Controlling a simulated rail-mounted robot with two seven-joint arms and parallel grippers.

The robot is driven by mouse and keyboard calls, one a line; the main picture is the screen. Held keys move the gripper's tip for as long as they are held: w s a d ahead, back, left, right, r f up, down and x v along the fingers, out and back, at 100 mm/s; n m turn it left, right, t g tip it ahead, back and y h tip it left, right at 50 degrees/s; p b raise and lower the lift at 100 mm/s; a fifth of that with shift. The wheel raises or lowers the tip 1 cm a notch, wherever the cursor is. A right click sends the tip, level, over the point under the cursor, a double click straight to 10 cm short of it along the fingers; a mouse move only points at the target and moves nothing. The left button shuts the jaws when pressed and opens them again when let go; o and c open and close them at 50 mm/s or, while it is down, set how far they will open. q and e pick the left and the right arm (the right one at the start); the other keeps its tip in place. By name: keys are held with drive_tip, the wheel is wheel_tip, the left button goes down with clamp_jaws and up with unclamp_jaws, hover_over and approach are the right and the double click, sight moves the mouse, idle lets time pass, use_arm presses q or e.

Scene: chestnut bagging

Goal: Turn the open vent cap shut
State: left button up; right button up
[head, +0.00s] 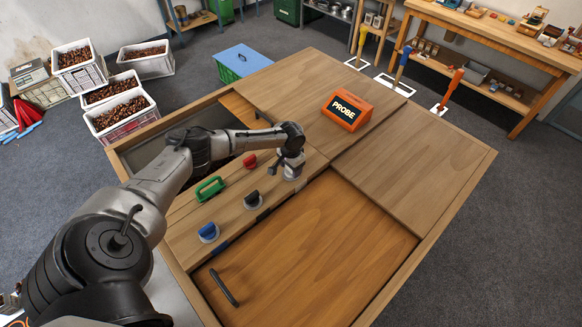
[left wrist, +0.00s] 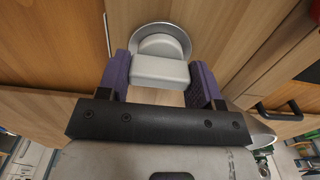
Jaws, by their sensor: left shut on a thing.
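A pale grey vent cap (left wrist: 160,70) with a block-like grip on a round metal base shows in the left wrist view. My left gripper (left wrist: 160,84) has its two purple fingers against both sides of that grip, shut on it. In the head view my left gripper (head: 292,162) points down over the wooden top, and the cap's pale base (head: 292,175) shows partly beneath it. Other caps stand nearby: a red one (head: 250,161), a black one (head: 253,198) and a blue one (head: 208,231). My right gripper is in neither view.
An orange PROBE box (head: 347,110) sits on the far panel. A wooden panel with a black handle (head: 223,288) lies lower in front. The right panel (head: 420,160) is clear.

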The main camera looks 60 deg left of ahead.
use_arm(q)
drive_tip(key=shift+m, duration=0.3)
drive_tip(key=m, duration=0.7)
drive_tip(key=shift+m, duration=0.4)
drive_tip(key=m+b, duration=0.1)
drive_tip(key=m, duration=0.3)
drive_tip(key=shift+r+m+b, duration=0.1)
drive_tip(key=shift+m+b, duration=0.25)
drive_tip(key=shift+m, duration=2.15)
drive_tip(key=o, duration=0.9)
